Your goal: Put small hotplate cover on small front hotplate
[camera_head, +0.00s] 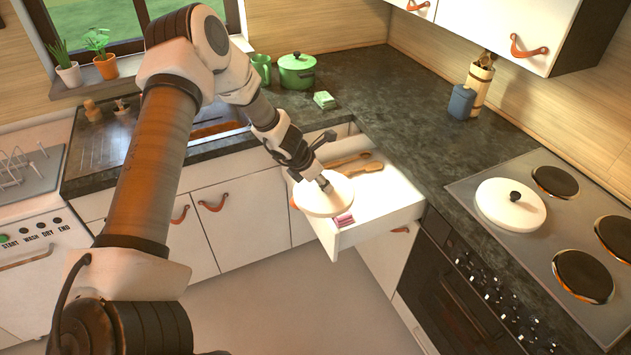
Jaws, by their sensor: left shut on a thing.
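My left gripper (323,184) is shut on a round white hotplate cover (318,202). It holds the cover from above, over the front part of an open drawer (385,205). The gripper hides the cover's knob. A second white cover with a black knob (511,204) lies on the stovetop (535,228) at the right, hiding what is under it. Three dark hotplates are bare: one at the front edge (583,277), one at the back (555,181) and one at the right (618,237). My right gripper is not in view.
The drawer holds wooden utensils (352,161) and a pink item (344,220). A green pot (297,71), a blue jar (461,102) and a wooden holder (480,88) stand on the dark counter (420,130). The counter between drawer and stove is clear.

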